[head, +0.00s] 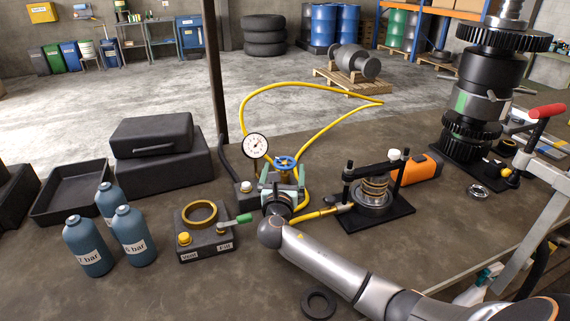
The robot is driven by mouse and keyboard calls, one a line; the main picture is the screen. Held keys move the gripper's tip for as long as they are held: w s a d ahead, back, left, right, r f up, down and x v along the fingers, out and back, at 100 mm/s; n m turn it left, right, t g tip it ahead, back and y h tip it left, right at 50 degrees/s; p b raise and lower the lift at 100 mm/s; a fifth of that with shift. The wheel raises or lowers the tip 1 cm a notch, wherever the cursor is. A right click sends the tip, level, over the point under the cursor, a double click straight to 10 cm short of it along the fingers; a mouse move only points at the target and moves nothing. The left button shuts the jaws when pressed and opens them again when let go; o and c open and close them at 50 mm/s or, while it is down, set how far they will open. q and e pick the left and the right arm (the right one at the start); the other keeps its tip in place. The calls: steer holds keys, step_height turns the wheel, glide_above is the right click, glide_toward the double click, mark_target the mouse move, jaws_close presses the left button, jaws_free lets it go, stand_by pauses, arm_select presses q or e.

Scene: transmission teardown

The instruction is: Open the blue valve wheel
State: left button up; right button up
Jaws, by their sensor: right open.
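The blue valve wheel (286,161) sits on top of a small valve fitting, beside a round white pressure gauge (256,146). My right gripper (283,176) reaches in from the lower right and is directly in front of the wheel in the picture. Its pale green fingers are apart, one on each side just below the wheel. I cannot tell whether they touch it. The gripper and wrist hide most of the valve body under the wheel. My left gripper is not in view.
A yellow hose (300,87) loops behind the valve. A block with a green lever (238,219) stands to the left, near blue bottles (88,248). A black press with a spring (375,190) stands to the right. A black ring (318,303) lies in front, below my arm.

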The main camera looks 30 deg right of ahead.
mark_target(285, 164)
steer(key=shift+x, duration=1.6)
steer(key=shift+c, duration=0.4)
steer(key=c, duration=1.1)
steer(key=shift+c, duration=0.2)
